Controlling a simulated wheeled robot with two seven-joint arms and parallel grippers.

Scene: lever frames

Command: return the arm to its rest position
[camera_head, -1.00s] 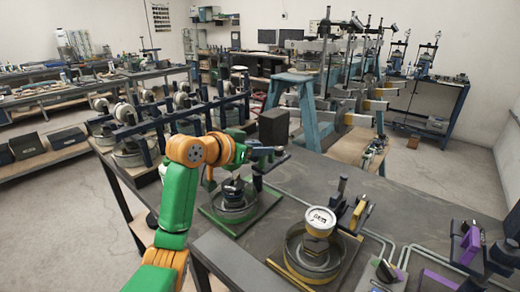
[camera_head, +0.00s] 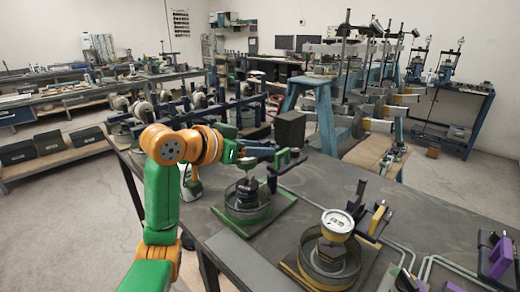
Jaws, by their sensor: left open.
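My left arm, green and orange, comes in from the bottom left. Its gripper (camera_head: 262,152) is small and dark in the picture and open, with nothing seen held in it. It is above the table beside the dark lever (camera_head: 287,158) of the green-based lever frame (camera_head: 245,205). I cannot tell whether it touches the lever. My right gripper is not in view.
A yellow-based lever frame (camera_head: 325,262) with a white dial gauge (camera_head: 338,224) stands in front, with purple-marked parts (camera_head: 500,256) at the right. A dark block (camera_head: 290,129) stands behind the gripper.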

